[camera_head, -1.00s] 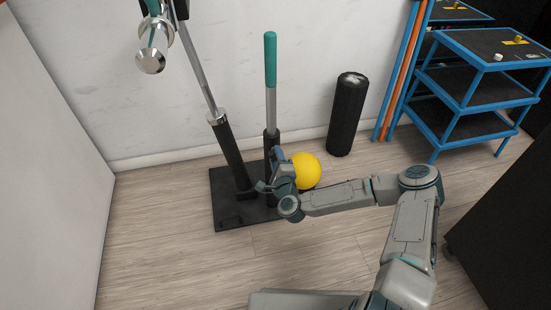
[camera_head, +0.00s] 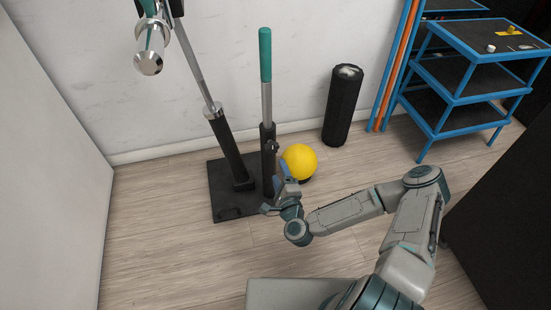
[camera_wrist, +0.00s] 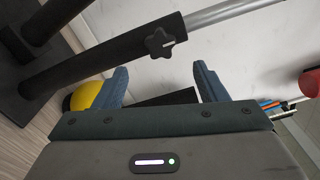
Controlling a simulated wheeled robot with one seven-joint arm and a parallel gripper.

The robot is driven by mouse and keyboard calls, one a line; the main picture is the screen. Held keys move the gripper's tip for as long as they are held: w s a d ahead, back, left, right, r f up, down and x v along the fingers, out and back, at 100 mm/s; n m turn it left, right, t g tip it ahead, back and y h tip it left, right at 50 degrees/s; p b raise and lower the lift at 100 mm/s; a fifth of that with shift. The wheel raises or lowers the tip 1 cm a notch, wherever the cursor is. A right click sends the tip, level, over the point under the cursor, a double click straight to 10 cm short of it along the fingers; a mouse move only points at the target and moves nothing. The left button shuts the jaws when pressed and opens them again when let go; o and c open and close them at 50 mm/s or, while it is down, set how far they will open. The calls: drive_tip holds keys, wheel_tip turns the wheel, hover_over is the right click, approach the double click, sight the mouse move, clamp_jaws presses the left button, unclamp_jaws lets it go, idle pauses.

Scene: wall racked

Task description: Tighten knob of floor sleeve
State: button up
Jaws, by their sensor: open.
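The floor sleeve (camera_head: 269,165) is a black upright tube on a black base plate (camera_head: 228,209), with a grey bar and teal grip (camera_head: 265,55) rising from it. In the wrist view the sleeve (camera_wrist: 105,55) runs diagonally, and its black star-shaped knob (camera_wrist: 160,43) sticks out near its upper end. My gripper (camera_head: 276,196) is low, in front of and to the right of the sleeve in the head view. In the wrist view my gripper (camera_wrist: 163,86) has its two blue fingers wide apart and empty. The knob is beyond the fingertips, apart from them.
A yellow ball (camera_head: 299,161) sits right of the sleeve, close behind my gripper. A second black sleeve (camera_head: 228,150) holds a tilted bar on the same plate. A black roller (camera_head: 342,107) stands by the wall, and a blue shelf rack (camera_head: 460,85) is at right.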

drive_tip(key=shift+v, duration=1.65)
drive_tip(key=s+d+r+n+g+h+p, duration=0.1)
drive_tip(key=d+r+n+g+p, duration=0.3)
drive_tip(key=r+n+p, duration=0.45)
drive_tip(key=d+r+n+g+h+p, duration=0.2)
drive_tip(key=d+r+n+g+p, duration=0.25)
drive_tip(key=r, duration=0.75)
drive_tip(key=s+d+r+n+g+h+p, duration=0.1)
drive_tip(key=d+r+n+g+p, duration=0.5)
drive_tip(key=r, duration=0.5)
drive_tip(key=s+r+p, duration=0.6)
drive_tip(key=s+r, duration=0.2)
drive_tip(key=r, duration=0.6)
drive_tip(key=s+r+m+h+p, duration=0.1)
drive_tip(key=s+r+p, duration=0.4)
drive_tip(key=s+r, duration=0.4)
drive_tip(key=w+v, duration=0.1)
drive_tip(key=v, duration=0.5)
drive_tip(key=shift+r+p, duration=0.35)
drive_tip(key=shift+w+a, duration=0.1)
